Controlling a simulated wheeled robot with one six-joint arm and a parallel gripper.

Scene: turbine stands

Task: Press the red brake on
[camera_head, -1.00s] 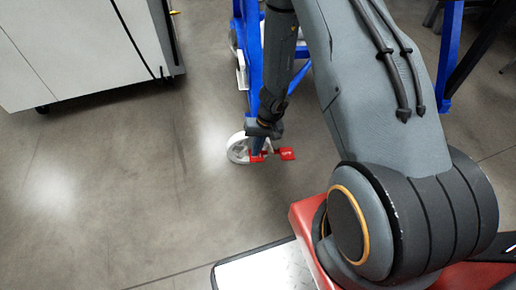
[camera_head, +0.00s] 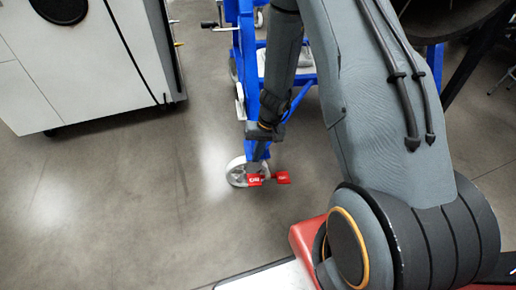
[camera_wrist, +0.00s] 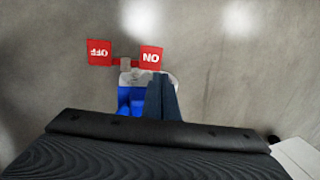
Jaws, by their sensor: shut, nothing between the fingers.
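The red brake has two red pedals beside a white caster wheel (camera_head: 236,173) at the foot of a blue stand (camera_head: 247,75). In the wrist view the ON pedal (camera_wrist: 151,59) is on the right and the OFF pedal (camera_wrist: 98,52) on the left, lettering upside down. In the head view the ON pedal (camera_head: 255,180) is left and the OFF pedal (camera_head: 283,177) right. My gripper (camera_head: 259,156) points down, shut and empty, above the ON pedal. In the wrist view its fingertips (camera_wrist: 158,78) show just below the ON pedal. I cannot tell whether they touch it.
A white cabinet (camera_head: 85,65) on casters stands at the left. The stand's blue frame rises close behind my gripper. Grey floor (camera_head: 120,210) is free to the left and front of the wheel. A dark round object (camera_head: 455,15) is at the top right.

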